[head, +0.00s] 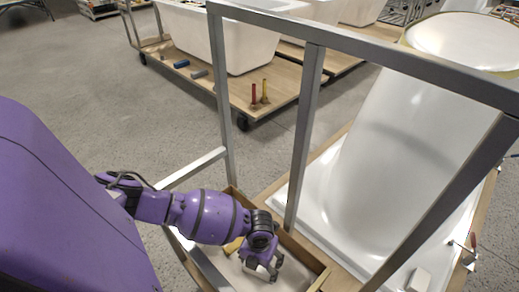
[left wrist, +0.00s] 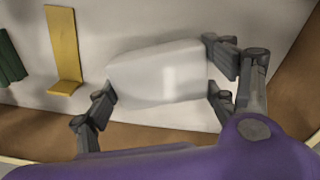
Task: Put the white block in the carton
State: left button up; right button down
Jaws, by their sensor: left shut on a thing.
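My left gripper (head: 264,268) reaches down into the brown-walled, open carton (head: 304,250), which has a pale floor. In the left wrist view the white block (left wrist: 160,75) lies between the fingers of this gripper (left wrist: 165,95), which are shut on it. A small part of the block (head: 257,268) shows below the gripper in the head view. I cannot tell whether the block touches the carton's floor. My right gripper is not in view.
A yellow piece (left wrist: 63,55) and a dark green piece (left wrist: 9,60) lie in the carton. Grey metal rails (head: 305,130) stand close by. A large white tub shell (head: 385,150) is at the right, with another white piece (head: 419,280) near its front.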

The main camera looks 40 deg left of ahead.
pick_arm(q)
jog(key=shift+f, duration=0.1)
jog(key=shift+f, duration=0.1)
jog(key=o, duration=0.4)
jog(key=shift+f, duration=0.1)
jog(key=shift+c, duration=0.2)
jog(key=o, duration=0.4)
jog(key=shift+w+r, duration=0.1)
jog(key=shift+r, duration=0.35)
notch_tip(320, 180, up, 12)
jog(key=shift+f+p, duration=0.2)
jog(key=shift+p, duration=0.95)
